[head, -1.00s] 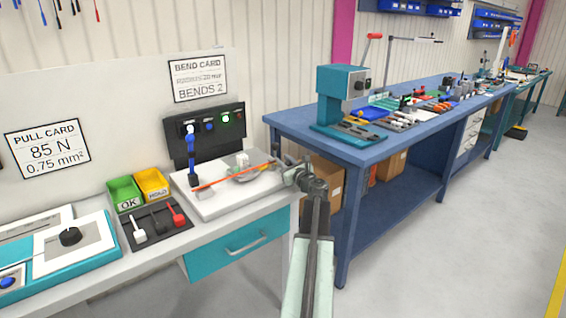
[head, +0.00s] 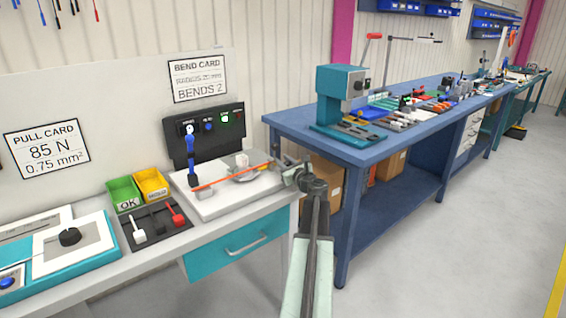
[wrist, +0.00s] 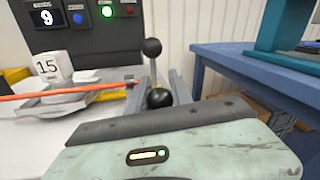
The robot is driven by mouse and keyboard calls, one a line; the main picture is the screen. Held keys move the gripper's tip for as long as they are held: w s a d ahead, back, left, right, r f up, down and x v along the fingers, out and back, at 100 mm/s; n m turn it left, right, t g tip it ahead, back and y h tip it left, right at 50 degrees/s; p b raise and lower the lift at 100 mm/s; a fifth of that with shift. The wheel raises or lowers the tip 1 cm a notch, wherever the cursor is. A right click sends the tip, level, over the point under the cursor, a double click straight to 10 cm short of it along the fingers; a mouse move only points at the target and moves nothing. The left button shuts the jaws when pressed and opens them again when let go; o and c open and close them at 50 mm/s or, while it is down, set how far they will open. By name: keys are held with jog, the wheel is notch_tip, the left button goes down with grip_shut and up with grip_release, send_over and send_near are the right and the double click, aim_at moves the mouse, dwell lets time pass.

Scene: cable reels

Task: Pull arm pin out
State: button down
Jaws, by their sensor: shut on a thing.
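My gripper (wrist: 157,88) has its two grey fingers on either side of a round black knob in the wrist view. I take this knob to be the head of the arm pin (wrist: 159,98); its shaft is hidden. Behind it a second black ball (wrist: 152,47) stands on a thin upright grey stem. In the head view my gripper (head: 299,174) is at the right end of the white bend rig (head: 215,205), and the pin is too small to make out there. An orange rod (head: 232,174) crosses the rig and ends near my gripper.
A white block marked 15 (wrist: 53,66) stands on the rig. The dark control panel (wrist: 80,25) behind shows 9 and a lit green button. Green (head: 123,194) and yellow (head: 152,185) bins stand left. A blue workbench (head: 345,150) stands right; open floor lies in front.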

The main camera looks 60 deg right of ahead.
notch_tip(320, 180, up, 3)
jog(key=p, duration=0.3)
jog(key=c, duration=1.4)
grip_release()
jog(key=shift+c, duration=0.2)
jog(key=v, duration=0.8)
